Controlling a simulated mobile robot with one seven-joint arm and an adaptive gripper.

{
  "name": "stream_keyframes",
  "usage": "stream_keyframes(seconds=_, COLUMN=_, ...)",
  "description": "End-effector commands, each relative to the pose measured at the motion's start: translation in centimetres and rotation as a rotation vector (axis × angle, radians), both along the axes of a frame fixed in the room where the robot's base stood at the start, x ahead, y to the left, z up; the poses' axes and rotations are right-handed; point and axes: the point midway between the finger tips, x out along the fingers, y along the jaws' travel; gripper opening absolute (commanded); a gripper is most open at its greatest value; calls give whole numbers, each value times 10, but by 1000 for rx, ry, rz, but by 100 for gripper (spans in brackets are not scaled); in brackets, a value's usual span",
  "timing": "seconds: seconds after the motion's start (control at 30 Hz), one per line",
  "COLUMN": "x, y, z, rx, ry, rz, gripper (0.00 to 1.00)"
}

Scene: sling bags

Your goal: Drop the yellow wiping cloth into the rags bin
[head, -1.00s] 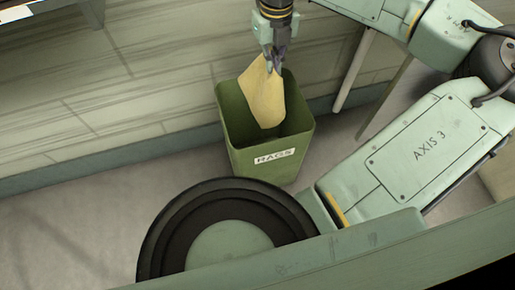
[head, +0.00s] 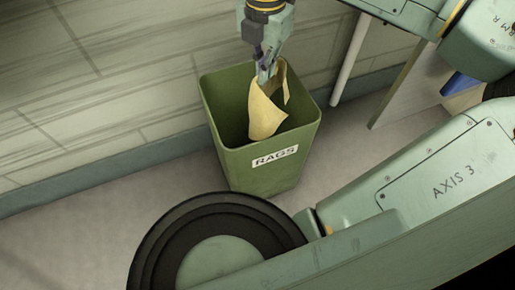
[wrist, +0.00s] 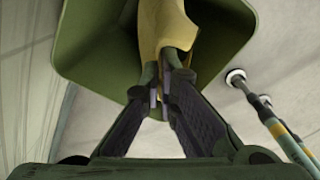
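The yellow wiping cloth (head: 264,112) hangs from my gripper (head: 264,75) over the mouth of the green rags bin (head: 262,172). Its lower part hangs within the bin's opening. The bin stands upright on the floor with a white RAGS label on its front. In the wrist view my gripper's fingertips (wrist: 163,85) are close together on the cloth (wrist: 163,30), and the bin (wrist: 90,50) shows behind it. The fingertips are around rim height or a little above; I cannot tell exactly.
A tiled wall (head: 120,90) stands close behind the bin. A pale table leg or post (head: 348,60) and a panel (head: 400,88) stand to the right of the bin. Striped poles (wrist: 275,125) show at right in the wrist view. Floor is clear left of the bin.

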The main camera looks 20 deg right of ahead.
Motion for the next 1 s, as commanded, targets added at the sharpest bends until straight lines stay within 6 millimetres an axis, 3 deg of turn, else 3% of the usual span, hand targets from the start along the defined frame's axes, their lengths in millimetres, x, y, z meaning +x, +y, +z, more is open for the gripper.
stream_keyframes(seconds=0.03, x=0, y=0, z=-11, rx=1, ry=1, rz=1, gripper=0)
stream_keyframes(seconds=0.23, x=0, y=0, z=-33, rx=0, ry=0, rz=2, gripper=0)
stream_keyframes(seconds=0.6, x=0, y=0, z=-39, rx=-1, ry=-1, rz=2, gripper=0)
stream_keyframes(seconds=1.0, x=0, y=0, z=-38, rx=-1, ry=-1, rz=2, gripper=25)
